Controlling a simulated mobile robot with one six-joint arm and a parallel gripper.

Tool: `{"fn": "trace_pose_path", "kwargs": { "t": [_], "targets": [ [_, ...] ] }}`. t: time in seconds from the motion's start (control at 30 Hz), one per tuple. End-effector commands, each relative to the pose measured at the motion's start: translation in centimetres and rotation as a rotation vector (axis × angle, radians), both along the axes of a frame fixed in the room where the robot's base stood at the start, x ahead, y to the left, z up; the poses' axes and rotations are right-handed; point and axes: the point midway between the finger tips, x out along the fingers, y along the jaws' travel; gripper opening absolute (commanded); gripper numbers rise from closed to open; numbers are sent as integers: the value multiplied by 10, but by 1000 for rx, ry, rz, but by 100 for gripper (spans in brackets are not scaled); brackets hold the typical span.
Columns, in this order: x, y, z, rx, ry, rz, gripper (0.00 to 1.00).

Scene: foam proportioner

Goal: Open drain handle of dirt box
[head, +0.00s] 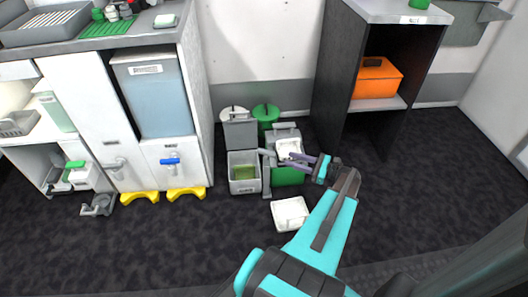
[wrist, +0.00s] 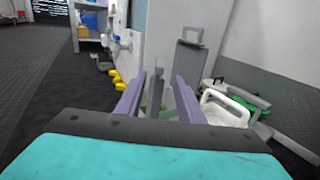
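My gripper (head: 302,161) is open, with its two purple fingers apart. In the head view its fingers point left, over the green and grey boxes on the floor. In the wrist view my gripper (wrist: 158,98) has part of a grey box with a raised lid (wrist: 188,55) beyond its fingers. That open grey box (head: 244,172) has a label too small to read, and green inside. A grey upright lever (head: 267,173) is beside it. A blue handle (head: 170,161) and a grey handle (head: 115,163) are on the cabinet front. I cannot tell which part is the dirt box's drain handle.
A white tray (head: 290,213) lies on the floor in front of the boxes. Yellow feet (head: 186,193) stick out below the cabinet. A dark shelf unit with an orange box (head: 376,77) stands at right. The dark floor in front is mostly clear.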

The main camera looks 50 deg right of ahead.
Motion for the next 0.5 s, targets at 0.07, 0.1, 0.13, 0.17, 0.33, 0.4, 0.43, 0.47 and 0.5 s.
{"fn": "trace_pose_path", "kwargs": {
  "t": [0.07, 0.1, 0.13, 0.17, 0.33, 0.4, 0.43, 0.47, 0.5],
  "targets": [
    [1, 0, 0, 0, 0, 1, 34],
    [1, 1, 0, 0, 1, 1, 34],
    [2, 1, 0, 0, 1, 1, 34],
    [2, 1, 0, -1, 1, 1, 34],
    [12, 5, -1, -1, 1, 2, 34],
    [18, 7, -1, -1, 1, 2, 34],
    [21, 9, -1, -2, 0, 2, 34],
    [25, 10, -1, -2, -1, 3, 34],
    [29, 12, -1, -2, -1, 3, 34]
  ]
}}
